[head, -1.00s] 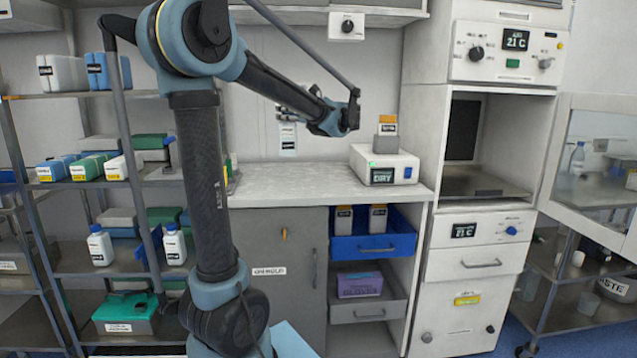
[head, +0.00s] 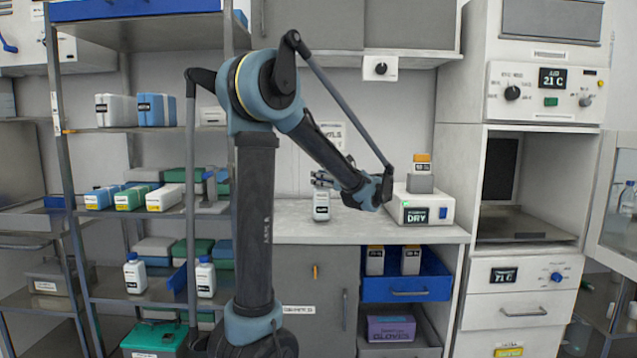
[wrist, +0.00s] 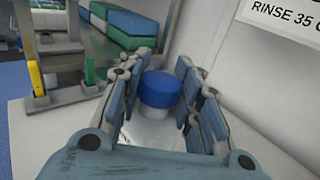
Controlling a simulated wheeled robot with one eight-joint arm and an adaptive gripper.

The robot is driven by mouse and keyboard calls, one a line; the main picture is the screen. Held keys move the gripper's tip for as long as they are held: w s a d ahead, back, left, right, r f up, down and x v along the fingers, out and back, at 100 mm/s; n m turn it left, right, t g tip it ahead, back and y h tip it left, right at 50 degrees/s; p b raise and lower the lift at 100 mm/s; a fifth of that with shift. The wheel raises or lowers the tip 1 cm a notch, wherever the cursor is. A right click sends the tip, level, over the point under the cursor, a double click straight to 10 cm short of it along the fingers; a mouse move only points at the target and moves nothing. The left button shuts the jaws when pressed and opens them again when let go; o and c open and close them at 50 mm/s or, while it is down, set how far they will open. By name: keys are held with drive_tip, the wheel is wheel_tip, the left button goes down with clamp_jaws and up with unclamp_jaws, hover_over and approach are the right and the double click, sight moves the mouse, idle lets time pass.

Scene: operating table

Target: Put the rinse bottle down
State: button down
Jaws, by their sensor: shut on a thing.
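The rinse bottle (head: 321,207) is white with a dark label band and stands upright over the pale worktop (head: 390,230), left of the white dryer box. Its base shows against the worktop surface; I cannot tell for sure whether it touches. My gripper (head: 325,181) is shut on the bottle near its top. In the wrist view, the bottle's blue cap (wrist: 160,89) sits between the two blue fingers of my gripper (wrist: 163,98). The bottle's body is mostly hidden below the cap there.
The white box (head: 425,207) reading DRY, with an orange-capped bottle (head: 422,172) on top, stands to the right. A shelf rack (head: 100,215) with several boxes and bottles is on the left. The worktop between the bottle and the dryer box is clear.

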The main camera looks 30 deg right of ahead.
drive_tip(key=shift+f, duration=0.2)
drive_tip(key=c, duration=1.2)
unclamp_jaws()
drive_tip(key=v, duration=1.2)
